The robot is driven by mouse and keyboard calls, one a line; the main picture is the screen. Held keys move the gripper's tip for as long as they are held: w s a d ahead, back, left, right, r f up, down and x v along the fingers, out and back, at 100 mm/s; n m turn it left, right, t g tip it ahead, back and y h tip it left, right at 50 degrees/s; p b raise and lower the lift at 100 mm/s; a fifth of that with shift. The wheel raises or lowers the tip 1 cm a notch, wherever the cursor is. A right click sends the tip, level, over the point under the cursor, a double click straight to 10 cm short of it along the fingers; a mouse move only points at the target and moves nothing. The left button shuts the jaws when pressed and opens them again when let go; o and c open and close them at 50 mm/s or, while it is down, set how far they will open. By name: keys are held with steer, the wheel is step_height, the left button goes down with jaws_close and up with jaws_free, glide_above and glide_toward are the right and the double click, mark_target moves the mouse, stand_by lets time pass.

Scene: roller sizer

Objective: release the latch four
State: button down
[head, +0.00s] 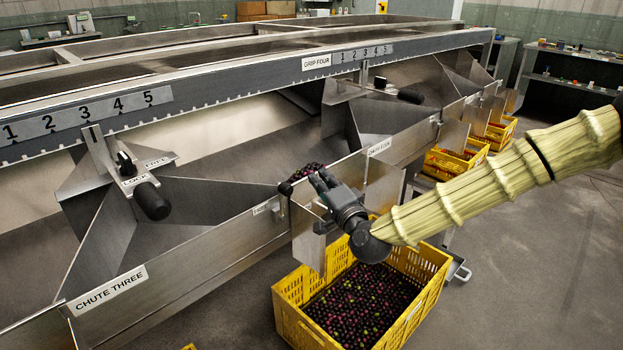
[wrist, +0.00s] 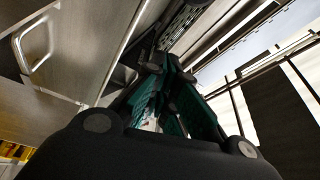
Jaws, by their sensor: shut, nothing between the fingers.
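In the wrist view my gripper's dark and teal fingers (wrist: 165,85) are together under metal sheets. I cannot tell whether they touch anything there.
Dark fruit (head: 308,171) lies in the chute behind my gripper. The yellow crate (head: 437,262) below holds dark and green fruit. A black-handled lever (head: 151,200) stands at left, another (head: 411,95) behind. A bent metal handle (wrist: 38,45) shows in the wrist view. The floor at right is clear.

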steer(key=r+p+v, duration=0.1)
steer(key=v, duration=0.7)
steer(key=shift+s+a+f, duration=0.2)
steer(key=shift+s+f, duration=0.05)
steer(key=shift+f, duration=0.05)
steer(key=s+f+n+g+h, duration=0.1)
steer(key=s+f+n+g, duration=0.3)
steer(key=f, duration=0.6)
steer(key=s+f+m+g, duration=0.1)
steer(key=s+f+g, duration=0.1)
steer(key=s+f, duration=0.6)
steer(key=s+f+n+g+h, duration=0.1)
steer(key=s+f+n+g, duration=0.15)
steer(key=f, duration=0.95)
steer(key=s+d+f+n+g+h, duration=0.2)
steer(key=s+d+f+g+h, duration=0.15)
steer(key=s+d+f, duration=0.7)
steer(key=s+d+f+n+g+h, duration=0.2)
steer(key=s+d+f+g, duration=0.3)
steer(key=s, duration=1)
step_height(320, 180, up, 27)
steer(key=p, duration=2.7)
steer(key=shift+s+d+r+g+p, duration=0.2)
steer(key=shift+r+g+p, duration=0.1)
steer(key=shift+p, duration=0.1)
